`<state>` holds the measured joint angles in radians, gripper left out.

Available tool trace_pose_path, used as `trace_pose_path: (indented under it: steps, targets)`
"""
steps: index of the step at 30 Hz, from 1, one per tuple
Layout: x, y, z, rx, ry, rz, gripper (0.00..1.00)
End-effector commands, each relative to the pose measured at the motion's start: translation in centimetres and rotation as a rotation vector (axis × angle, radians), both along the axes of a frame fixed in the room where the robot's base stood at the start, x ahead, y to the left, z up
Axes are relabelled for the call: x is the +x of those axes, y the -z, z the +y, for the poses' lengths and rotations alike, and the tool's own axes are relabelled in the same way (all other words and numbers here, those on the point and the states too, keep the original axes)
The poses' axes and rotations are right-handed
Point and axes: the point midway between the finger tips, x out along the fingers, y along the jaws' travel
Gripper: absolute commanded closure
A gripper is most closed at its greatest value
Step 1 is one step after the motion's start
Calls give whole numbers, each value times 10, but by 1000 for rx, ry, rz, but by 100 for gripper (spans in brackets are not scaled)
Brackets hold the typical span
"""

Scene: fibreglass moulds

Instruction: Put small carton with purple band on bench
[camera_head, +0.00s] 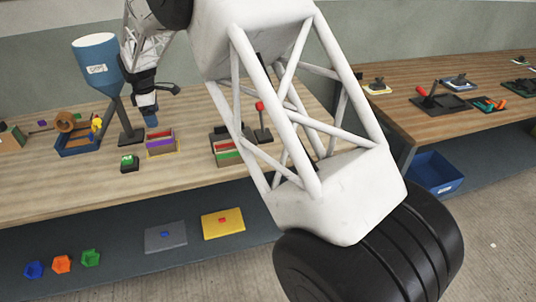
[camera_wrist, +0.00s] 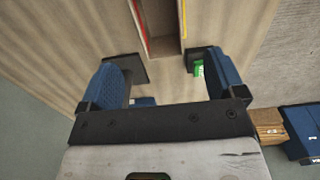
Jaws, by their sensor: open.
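A small carton with a purple band (camera_head: 161,149) stands on the wooden bench (camera_head: 195,175), with red and yellow showing above the band. My gripper (camera_head: 149,118) is above the bench, just behind and left of this carton in the head view, with its fingers pointing down. In the wrist view the two blue fingers of my gripper (camera_wrist: 162,70) are wide apart with nothing between them. An open-topped box with red and yellow edges (camera_wrist: 161,43) lies beyond the fingertips at the top of that view; its band does not show there.
A small green-topped dark block (camera_head: 129,162) sits just left of the carton. A blue funnel on a stand (camera_head: 97,52) and a blue tray (camera_head: 78,143) are further left. A red-and-green box (camera_head: 227,152) stands right. Bare bench lies in front.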

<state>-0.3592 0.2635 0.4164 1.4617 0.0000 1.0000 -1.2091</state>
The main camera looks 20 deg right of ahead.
Motion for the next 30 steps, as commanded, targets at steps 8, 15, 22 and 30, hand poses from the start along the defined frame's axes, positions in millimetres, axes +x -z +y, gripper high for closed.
trace_pose_path:
  steps: [8,15,22,30]
  targets:
    - [-17,-24,-24,4,74,-12,11]
    - [-58,-67,-70,14,230,-34,11]
    - [-109,-106,-118,26,404,-56,11]
    - [-176,-142,-169,45,608,-85,11]
